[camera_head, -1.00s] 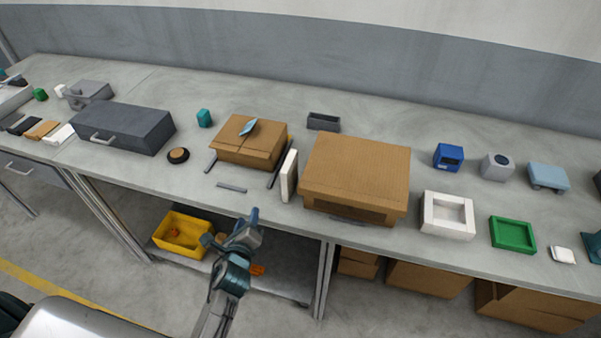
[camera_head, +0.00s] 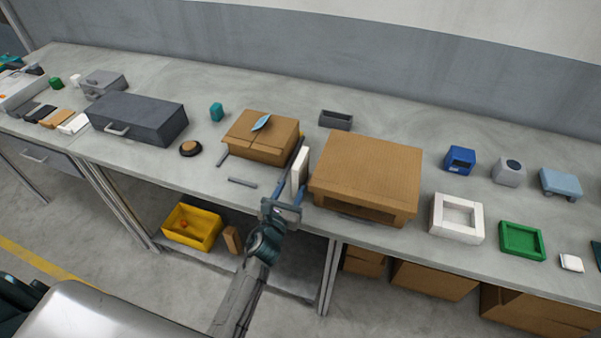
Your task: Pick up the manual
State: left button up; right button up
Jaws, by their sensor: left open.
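A thin white upright slab (camera_head: 300,169), which looks like the manual, stands on the table between the small open-flapped carton and the large cardboard box. My left gripper (camera_head: 290,192) is open at the table's front edge, right at the near, lower end of the slab. Its fingers point toward the slab; I cannot tell whether they touch it or sit on both sides of it. My right gripper is not in view.
The large cardboard box (camera_head: 366,170) stands close on the slab's right. The small carton (camera_head: 259,137) with a blue item (camera_head: 262,122) on top is on its left. A grey bar (camera_head: 242,183) lies in front. A yellow bin (camera_head: 192,228) is below.

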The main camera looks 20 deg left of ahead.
aim_at(301, 175)
pick_arm(q)
jog(key=w, duration=0.4)
jog(key=w+d, duration=0.1)
jog(key=w, duration=0.1)
jog(key=shift+w, duration=0.35)
jog(key=shift+s, duration=0.1)
jog(key=shift+r, duration=0.1)
jog(key=c, duration=0.3)
grip_shut()
